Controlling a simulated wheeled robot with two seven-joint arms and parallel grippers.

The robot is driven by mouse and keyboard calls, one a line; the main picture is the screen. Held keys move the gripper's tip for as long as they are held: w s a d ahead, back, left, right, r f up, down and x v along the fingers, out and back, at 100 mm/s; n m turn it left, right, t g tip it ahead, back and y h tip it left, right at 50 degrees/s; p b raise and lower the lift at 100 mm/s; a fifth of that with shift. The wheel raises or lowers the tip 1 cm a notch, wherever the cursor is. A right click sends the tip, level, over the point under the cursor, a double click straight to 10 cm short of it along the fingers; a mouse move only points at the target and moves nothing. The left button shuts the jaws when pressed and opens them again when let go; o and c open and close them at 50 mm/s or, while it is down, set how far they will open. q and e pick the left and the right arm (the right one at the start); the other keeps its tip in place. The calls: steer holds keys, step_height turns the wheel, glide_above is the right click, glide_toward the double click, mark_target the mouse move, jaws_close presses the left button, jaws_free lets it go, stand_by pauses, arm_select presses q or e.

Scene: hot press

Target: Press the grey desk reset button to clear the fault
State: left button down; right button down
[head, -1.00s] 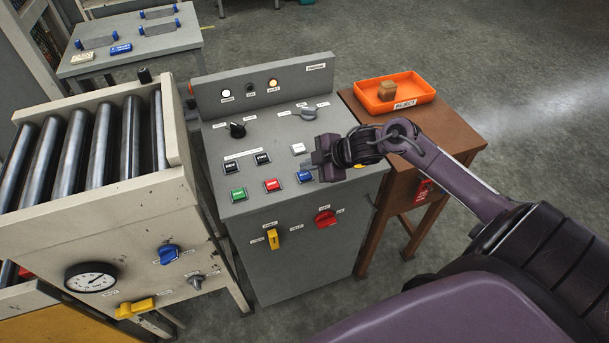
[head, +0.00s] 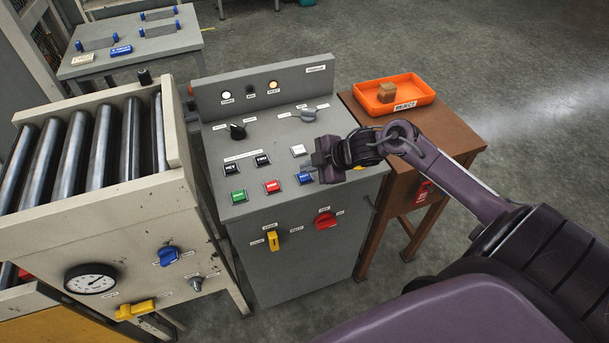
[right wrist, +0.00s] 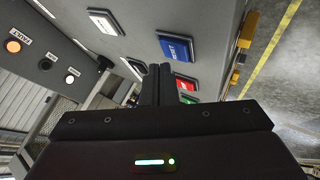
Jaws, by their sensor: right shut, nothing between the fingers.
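A blue button (head: 305,178) sits at the front of the grey desk (head: 310,260), right of a red one. In the right wrist view this blue button (right wrist: 178,47) carries white lettering that seems to read RESET. A pale grey-white button (head: 298,149) sits behind it; it also shows in the wrist view (right wrist: 104,22). My right gripper (head: 316,167) is shut and empty, low over the panel, just right of the blue button. In the wrist view its fingertips (right wrist: 160,68) appear close beside that button; contact cannot be told. My left gripper is not in view.
Green (head: 238,195) and red (head: 272,186) buttons, two black buttons and a black knob (head: 237,130) are nearby. A yellow button (head: 359,166) is partly hidden by my gripper. A roller conveyor (head: 95,150) stands left; an orange tray (head: 415,96) is right.

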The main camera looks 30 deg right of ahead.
mark_target(309, 177)
steer(key=shift+f, duration=0.15)
stand_by(0.7)
steer(key=shift+f, duration=0.3)
steer(key=shift+f+b, duration=0.35)
steer(key=shift+f, duration=0.05)
stand_by(0.5)
steer(key=shift+r, duration=0.1)
steer(key=shift+r+p, duration=0.7)
steer(key=shift+p, duration=0.2)
step_height(309, 177, up, 5)
steer(key=p, duration=0.5)
steer(key=shift+r, duration=0.1)
